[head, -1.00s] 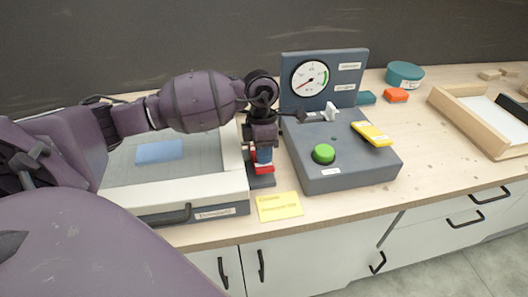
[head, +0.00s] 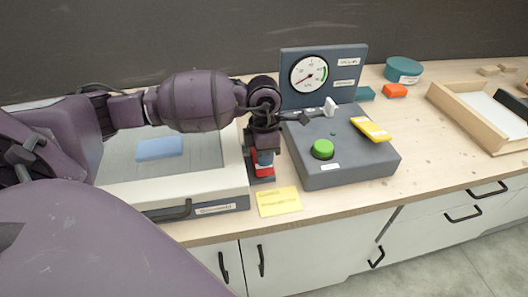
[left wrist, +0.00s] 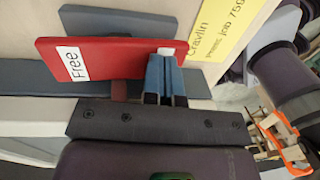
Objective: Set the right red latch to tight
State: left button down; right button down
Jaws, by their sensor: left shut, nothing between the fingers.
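The right red latch (head: 262,170) is at the front right side of the pale box with the glass-like top, mostly hidden behind my gripper in the head view. In the left wrist view it is a flat red plate (left wrist: 110,58) with a white label reading "Free". My left gripper (head: 264,157) points down at the latch. Its blue fingers (left wrist: 166,75) are shut and empty, close against the plate's edge near its right end. I cannot tell whether they touch it. My right gripper is in neither view.
The pale box (head: 243,180) has a black front handle. A grey gauge unit (head: 345,172) with a green button and yellow lever stands close on the right. A yellow note (head: 278,202) lies in front.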

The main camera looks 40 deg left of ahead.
pick_arm(q)
jog(key=shift+s+d+f, duration=0.15)
jog(key=shift+d+f, duration=0.05)
jog(key=shift+f, duration=0.05)
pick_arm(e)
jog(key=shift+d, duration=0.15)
pick_arm(q)
jog(key=shift+s+f, duration=0.1)
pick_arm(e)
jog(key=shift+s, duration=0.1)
pick_arm(q)
jog(key=shift+s+f, duration=0.1)
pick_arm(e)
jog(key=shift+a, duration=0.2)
